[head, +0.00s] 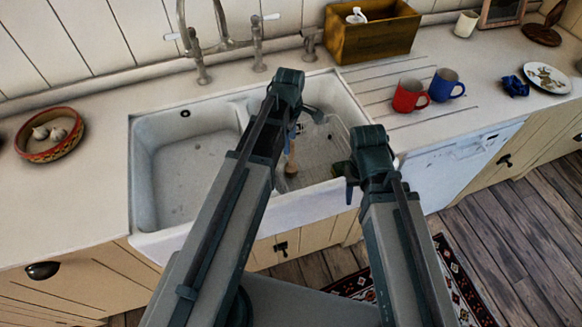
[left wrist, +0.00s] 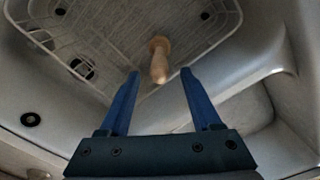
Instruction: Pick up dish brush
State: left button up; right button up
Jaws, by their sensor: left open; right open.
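The dish brush (head: 291,166) shows as a pale wooden handle in the right basin of the white sink, partly hidden by my left arm in the head view. In the left wrist view the handle (left wrist: 159,62) points toward the camera, over a white wire rack (left wrist: 110,45); its brush head cannot be made out. My left gripper (head: 296,126) is over the right basin. In the left wrist view its open blue fingers (left wrist: 160,72) stand either side of the handle's line, with nothing gripped. My right gripper (head: 350,188) is open in front of the sink's right edge, apart from the brush.
The white double sink (head: 145,190) has a divider and raised walls around the basins. A tap (head: 225,42) stands behind it. A wooden box (head: 370,42), a red mug (head: 407,97) and a blue mug (head: 443,86) are on the right counter. A garlic bowl (head: 45,152) is at left.

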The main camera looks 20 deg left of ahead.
aim_at(291, 159)
pick_arm(q)
jog(key=shift+d+f+b, duration=0.15)
jog(key=shift+f+b, duration=2.4)
jog(key=shift+f, duration=0.1)
jog(key=shift+r, duration=0.1)
grip_shut()
